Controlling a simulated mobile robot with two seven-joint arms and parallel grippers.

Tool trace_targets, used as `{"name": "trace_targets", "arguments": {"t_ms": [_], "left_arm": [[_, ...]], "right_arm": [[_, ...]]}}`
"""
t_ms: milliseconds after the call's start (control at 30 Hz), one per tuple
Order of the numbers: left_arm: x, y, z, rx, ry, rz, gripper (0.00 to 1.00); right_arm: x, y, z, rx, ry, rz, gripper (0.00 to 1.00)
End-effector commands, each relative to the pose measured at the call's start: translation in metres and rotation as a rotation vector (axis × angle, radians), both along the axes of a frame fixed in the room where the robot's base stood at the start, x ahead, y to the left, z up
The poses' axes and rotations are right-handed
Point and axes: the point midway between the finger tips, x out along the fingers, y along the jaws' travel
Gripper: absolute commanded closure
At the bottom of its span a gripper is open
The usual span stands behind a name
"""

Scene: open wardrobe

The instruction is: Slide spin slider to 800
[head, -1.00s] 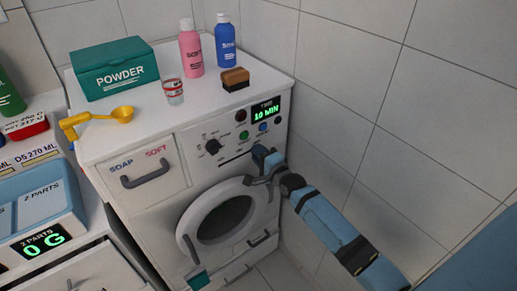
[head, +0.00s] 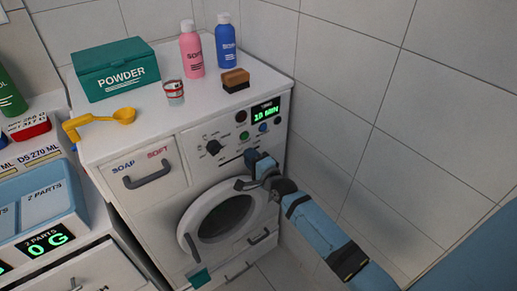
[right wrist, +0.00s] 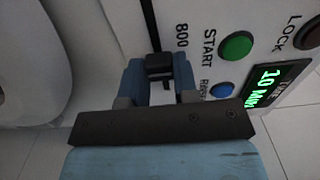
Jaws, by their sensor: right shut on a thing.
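The spin slider's black knob (right wrist: 158,67) shows in the right wrist view between the blue fingers of my right gripper (right wrist: 160,78), which is shut on it. A dark slot runs up the picture from the knob. The printed "800" label (right wrist: 181,35) is beside the slot, a little above the knob in that view. In the head view my right gripper (head: 255,160) is at the washing machine's (head: 180,222) front panel, below the buttons, and hides the knob. My left gripper is not in view.
The green START button (right wrist: 236,46) and blue button (right wrist: 222,90) are close beside the gripper. The round door (head: 222,218) is just below it. A tiled wall (head: 350,110) stands close on the right. A powder box (head: 115,70) and bottles stand on top.

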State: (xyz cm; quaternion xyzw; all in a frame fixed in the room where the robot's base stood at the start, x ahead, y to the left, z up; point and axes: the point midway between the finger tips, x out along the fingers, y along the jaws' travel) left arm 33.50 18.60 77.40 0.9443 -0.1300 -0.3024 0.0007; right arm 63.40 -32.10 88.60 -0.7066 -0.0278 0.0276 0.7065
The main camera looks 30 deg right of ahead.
Motion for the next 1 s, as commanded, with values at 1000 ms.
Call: {"name": "trace_targets", "arguments": {"t_ms": [1000], "left_arm": [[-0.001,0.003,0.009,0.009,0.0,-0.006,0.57]], "right_arm": [[-0.002,0.023,-0.001,0.0,0.002,0.0,0.88]]}}
